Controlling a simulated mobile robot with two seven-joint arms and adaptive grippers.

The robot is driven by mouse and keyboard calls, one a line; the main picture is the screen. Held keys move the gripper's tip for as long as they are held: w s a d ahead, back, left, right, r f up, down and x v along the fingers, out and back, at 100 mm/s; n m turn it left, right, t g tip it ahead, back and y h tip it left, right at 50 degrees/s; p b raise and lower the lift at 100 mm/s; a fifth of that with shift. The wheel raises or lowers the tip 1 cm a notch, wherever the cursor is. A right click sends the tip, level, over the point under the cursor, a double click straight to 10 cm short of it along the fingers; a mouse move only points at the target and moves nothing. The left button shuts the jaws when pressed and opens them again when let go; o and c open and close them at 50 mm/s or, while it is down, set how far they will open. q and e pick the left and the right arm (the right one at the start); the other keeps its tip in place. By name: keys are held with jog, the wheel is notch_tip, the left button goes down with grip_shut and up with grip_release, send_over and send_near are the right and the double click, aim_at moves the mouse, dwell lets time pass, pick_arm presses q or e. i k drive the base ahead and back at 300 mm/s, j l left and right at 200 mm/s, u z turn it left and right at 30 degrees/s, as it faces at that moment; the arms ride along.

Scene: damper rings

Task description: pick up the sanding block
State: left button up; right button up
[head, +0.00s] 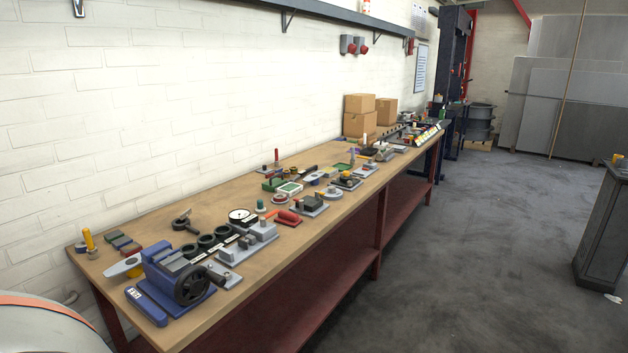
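The long wooden workbench (190,216) runs along the wall and carries many small tools and parts. I cannot tell for sure which one is the sanding block. Neither of my grippers shows in the head view, and nothing is seen held.
A blue vise (180,280) with a black handwheel stands at the bench's near end. A dial gauge (242,216) and grey fixtures (250,243) crowd the middle. Cardboard boxes (360,115) stand at the back. The floor (470,260) right of the bench is clear up to a dark cabinet (603,230).

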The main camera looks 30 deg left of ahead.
aim_at(288, 218)
jog(key=i+u, duration=0.15)
jog(key=i, duration=0.5)
jog(key=i+u, duration=0.15)
jog(key=i, duration=0.5)
jog(key=i+l+u, duration=0.15)
jog(key=i, duration=0.5)
jog(key=i+l+u, duration=0.15)
jog(key=i, duration=0.5)
jog(key=i+l+u, duration=0.1)
jog(key=i+u, duration=0.15)
jog(key=u, duration=0.15)
jog(key=i+l+u, duration=0.2)
jog(key=u, duration=0.25)
jog(key=i+l+u, duration=0.25)
jog(key=u, duration=0.15)
jog(key=i+l+u, duration=0.2)
jog(key=l+u, duration=0.2)
jog(key=i+l+u, duration=0.15)
jog(key=l+u, duration=0.25)
jog(key=i+l+u, duration=0.35)
jog(key=i+l, duration=0.2)
jog(key=k+j+u, duration=0.2)
jog(key=u, duration=0.3)
jog(key=k+j+u, duration=0.1)
jog(key=j+u, duration=0.15)
jog(key=u, duration=0.25)
